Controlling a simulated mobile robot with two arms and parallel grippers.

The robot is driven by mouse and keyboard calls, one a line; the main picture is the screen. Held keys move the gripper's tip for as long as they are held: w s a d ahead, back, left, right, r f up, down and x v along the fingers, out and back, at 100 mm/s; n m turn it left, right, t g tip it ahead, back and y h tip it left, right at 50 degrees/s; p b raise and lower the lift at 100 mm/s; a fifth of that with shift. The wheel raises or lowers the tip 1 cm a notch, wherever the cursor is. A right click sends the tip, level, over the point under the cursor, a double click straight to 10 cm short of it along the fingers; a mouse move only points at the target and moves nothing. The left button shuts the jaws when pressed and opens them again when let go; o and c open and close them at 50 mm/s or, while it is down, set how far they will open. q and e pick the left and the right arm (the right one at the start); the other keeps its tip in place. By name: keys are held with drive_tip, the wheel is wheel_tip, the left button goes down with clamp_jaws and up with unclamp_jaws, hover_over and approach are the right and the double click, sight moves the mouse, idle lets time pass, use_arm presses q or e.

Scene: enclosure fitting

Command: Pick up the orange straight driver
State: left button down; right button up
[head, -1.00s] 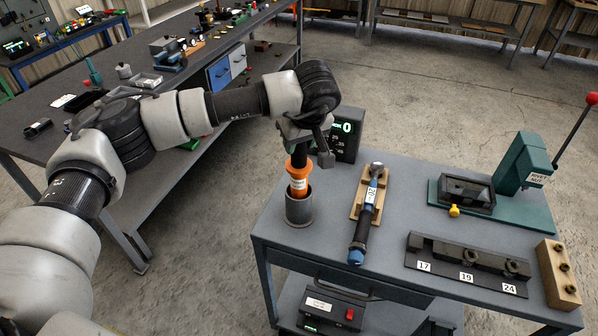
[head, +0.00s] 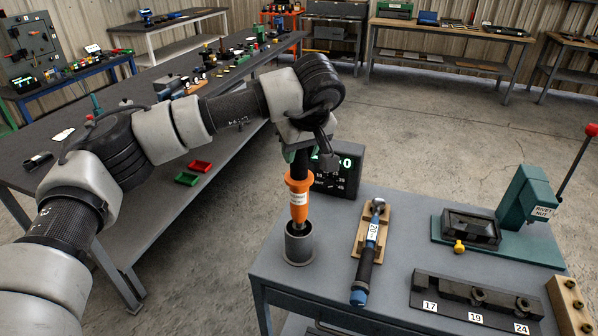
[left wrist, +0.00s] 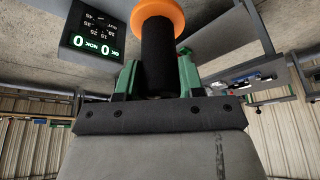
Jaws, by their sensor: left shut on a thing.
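The orange straight driver (head: 299,197) stands upright, its lower end at the mouth of a grey cylindrical holder (head: 299,247) on the cart. My left gripper (head: 298,160) is shut on its dark upper part from above. In the left wrist view, the driver's black body (left wrist: 158,60) sits between the two green fingers of my left gripper (left wrist: 158,80), with its orange collar beyond. The driver's tip is hidden by the holder's rim. My right gripper is not in view.
A blue-handled torque wrench (head: 369,250) lies on a wooden cradle right of the holder. A display box (head: 342,171) stands close behind the driver. A socket rail (head: 475,300) and a green press (head: 522,205) are further right.

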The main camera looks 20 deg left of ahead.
use_arm(q)
wheel_tip(320, 180, up, 11)
drive_tip(key=shift+b, duration=0.75)
wheel_tip(320, 180, up, 4)
drive_tip(key=p, duration=0.3)
drive_tip(key=shift+f+p, duration=0.15)
drive_tip(key=shift+p, duration=0.2)
drive_tip(key=shift+f, duration=0.1)
